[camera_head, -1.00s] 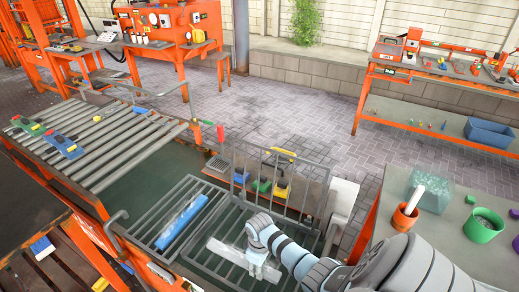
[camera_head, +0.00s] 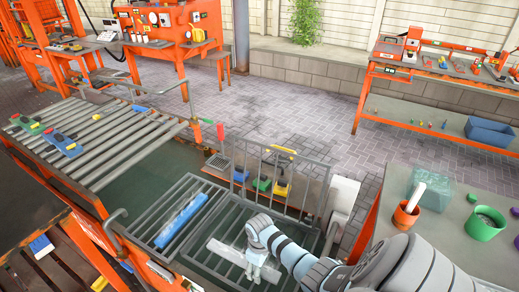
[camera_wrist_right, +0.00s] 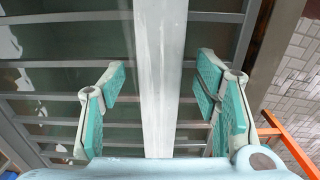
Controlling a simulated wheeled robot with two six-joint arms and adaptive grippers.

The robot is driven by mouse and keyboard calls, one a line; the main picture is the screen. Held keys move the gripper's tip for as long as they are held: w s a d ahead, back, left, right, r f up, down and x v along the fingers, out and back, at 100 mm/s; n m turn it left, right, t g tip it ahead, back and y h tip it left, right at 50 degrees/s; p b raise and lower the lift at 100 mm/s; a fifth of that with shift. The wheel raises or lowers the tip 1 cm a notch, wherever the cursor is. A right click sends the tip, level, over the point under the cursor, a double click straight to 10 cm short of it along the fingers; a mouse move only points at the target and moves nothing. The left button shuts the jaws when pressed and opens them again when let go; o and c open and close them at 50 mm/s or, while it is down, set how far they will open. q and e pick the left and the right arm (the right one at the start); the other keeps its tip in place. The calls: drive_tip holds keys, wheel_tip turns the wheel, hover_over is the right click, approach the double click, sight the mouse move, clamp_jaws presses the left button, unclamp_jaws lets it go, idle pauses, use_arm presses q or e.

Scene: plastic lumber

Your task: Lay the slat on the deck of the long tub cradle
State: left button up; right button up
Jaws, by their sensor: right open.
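A pale grey slat (camera_head: 228,250) lies on the dark bars of a long grated cradle (camera_head: 213,208) at the lower middle of the head view. In the right wrist view the slat (camera_wrist_right: 160,80) runs top to bottom between my right gripper's fingers. My right gripper (camera_head: 260,274) is open over the slat's right part and hides some of it. In the wrist view its teal finger pads (camera_wrist_right: 160,105) stand on either side, with gaps to the slat. My left gripper is not in view.
A blue bar (camera_head: 180,222) lies on the left part of the cradle. An upright barred frame (camera_head: 283,185) stands at its back edge. A roller table (camera_head: 110,150) stands at left. A side table (camera_head: 455,245) with an orange cup (camera_head: 405,215) and green pot (camera_head: 484,224) is at right.

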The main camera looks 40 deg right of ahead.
wheel_tip(320, 180, up, 12)
idle(0.4)
idle(0.3)
wheel_tip(320, 180, down, 12)
drive_tip(key=shift+r, duration=0.2)
drive_tip(key=shift+r+p, duration=0.35)
drive_tip(key=shift+p, duration=0.05)
